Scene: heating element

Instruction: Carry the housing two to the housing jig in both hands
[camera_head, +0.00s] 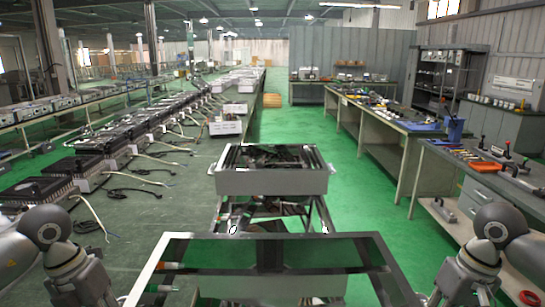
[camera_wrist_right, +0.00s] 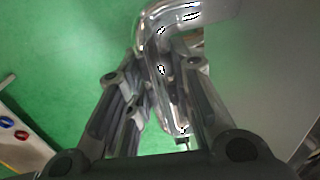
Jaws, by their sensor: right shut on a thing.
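A wide open metal frame with bright edges and a dark, reflective inside lies at the bottom of the head view; it looks like the housing two (camera_head: 215,237). Its near side is cut off. My right gripper (camera_wrist_right: 162,85) has its two fingers on either side of a shiny curved metal bar (camera_wrist_right: 150,25) and is shut on it. The bar meets a plain grey panel. My left wrist shows at the lower left of the head view, but its fingertips are hidden or cut off. A shallow grey box (camera_head: 271,182) stands straight ahead; whether it is the housing jig is unclear.
Metal rails (camera_head: 325,213) show below the grey box. A long line of units with loose cables (camera_head: 93,208) runs along the left. A workbench with tools (camera_head: 480,158) stands at the right. Green floor (camera_head: 375,205) is clear between the box and the right benches.

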